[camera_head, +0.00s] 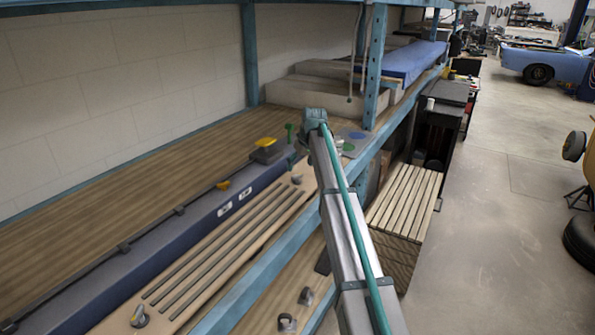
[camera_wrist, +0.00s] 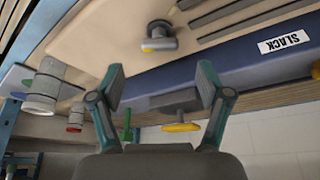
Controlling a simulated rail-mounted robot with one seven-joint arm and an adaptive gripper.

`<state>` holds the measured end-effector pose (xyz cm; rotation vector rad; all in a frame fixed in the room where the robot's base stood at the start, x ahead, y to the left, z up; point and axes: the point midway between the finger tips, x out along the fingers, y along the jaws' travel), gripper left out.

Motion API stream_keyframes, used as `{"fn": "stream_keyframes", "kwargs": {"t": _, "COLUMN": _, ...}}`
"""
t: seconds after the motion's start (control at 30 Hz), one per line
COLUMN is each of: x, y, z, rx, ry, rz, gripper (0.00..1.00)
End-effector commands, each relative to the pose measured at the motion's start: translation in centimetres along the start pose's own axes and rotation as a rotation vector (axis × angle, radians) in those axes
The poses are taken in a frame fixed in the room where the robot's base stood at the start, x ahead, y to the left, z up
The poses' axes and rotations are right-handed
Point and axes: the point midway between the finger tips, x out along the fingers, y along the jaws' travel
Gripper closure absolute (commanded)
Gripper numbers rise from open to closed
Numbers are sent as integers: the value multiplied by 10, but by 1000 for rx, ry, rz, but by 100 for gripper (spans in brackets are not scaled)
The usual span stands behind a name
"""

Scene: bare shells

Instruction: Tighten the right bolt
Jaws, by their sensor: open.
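The right bolt (camera_head: 297,179) is a small grey knob at the right end of a pale slotted panel. A similar knob, the left bolt (camera_head: 139,317), is at the panel's near left end. In the wrist view a grey knob with a yellow mark (camera_wrist: 160,37), seemingly the right bolt, lies above the gap between my fingers. My gripper (camera_wrist: 161,74) is open and empty, its fingertips apart from the knob. In the head view my arm reaches toward the panel's right end, where the fingers cannot be made out.
A dark blue beam (camera_head: 190,228) runs behind the panel; a label on it reads SLACK (camera_wrist: 285,42). A yellow-topped block (camera_head: 266,150) and a green post (camera_head: 290,132) stand behind. Two grey cylinders (camera_wrist: 43,85) (camera_wrist: 76,117) are left of my fingers. A blue shelf upright (camera_head: 374,70) stands nearby.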

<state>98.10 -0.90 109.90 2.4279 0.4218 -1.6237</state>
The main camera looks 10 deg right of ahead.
Motion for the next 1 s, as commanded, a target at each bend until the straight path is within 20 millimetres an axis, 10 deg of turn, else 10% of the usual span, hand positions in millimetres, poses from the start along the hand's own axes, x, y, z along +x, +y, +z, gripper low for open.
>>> {"fn": "stream_keyframes", "kwargs": {"t": 0.3, "x": 44, "y": 0, "z": -1, "rx": 0, "ry": 0, "rz": 0, "gripper": 23}}
{"fn": "stream_keyframes", "kwargs": {"t": 0.73, "x": 54, "y": 0, "z": 0, "rx": 0, "ry": 1, "rz": 0, "gripper": 23}}
{"fn": "stream_keyframes", "kwargs": {"t": 1.0, "x": 54, "y": 0, "z": 0, "rx": 0, "ry": 1, "rz": 0, "gripper": 66}}
